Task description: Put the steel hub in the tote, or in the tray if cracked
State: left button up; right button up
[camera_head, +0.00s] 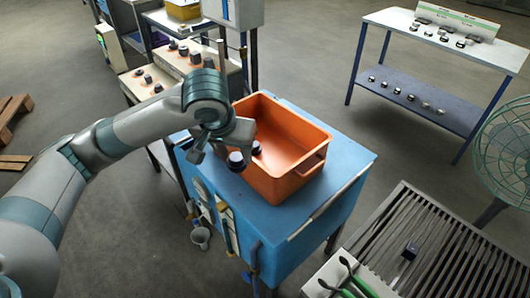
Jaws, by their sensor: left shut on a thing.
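An orange tote (307,139) stands open on top of a blue cabinet (343,157). My left gripper (243,152) reaches in from the left to the tote's near left rim. It is shut on a small dark round piece, which looks like the steel hub (237,160). Another dark rounded bit shows just right of the gripper against the tote; I cannot tell whether it is part of the same piece. No crack can be made out at this size. I cannot pick out the tray for certain. My right gripper is not in view.
A shelved table (440,40) with several small parts stands at back right, near a green fan (508,150). A rack with dark parts stands behind my arm.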

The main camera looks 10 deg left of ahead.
pick_arm(q)
jog(key=w+d+f+m+h, duration=0.1)
jog(key=w+m, duration=0.3)
jog(key=w, duration=0.6)
jog(key=w+d+f+m+g+h, duration=0.1)
jog(key=w+d+f+m+h, duration=0.1)
jog(key=w, duration=0.8)
jog(key=shift+w+d+f+m, duration=0.15)
jog(key=shift+d+f+m, duration=0.5)
jog(key=shift+f+m, duration=0.6)
jog(key=shift+r+m, duration=0.25)
notch_tip(320, 180, down, 6)
jog(key=shift+f+p, duration=0.15)
jog(key=shift+p, duration=0.7)
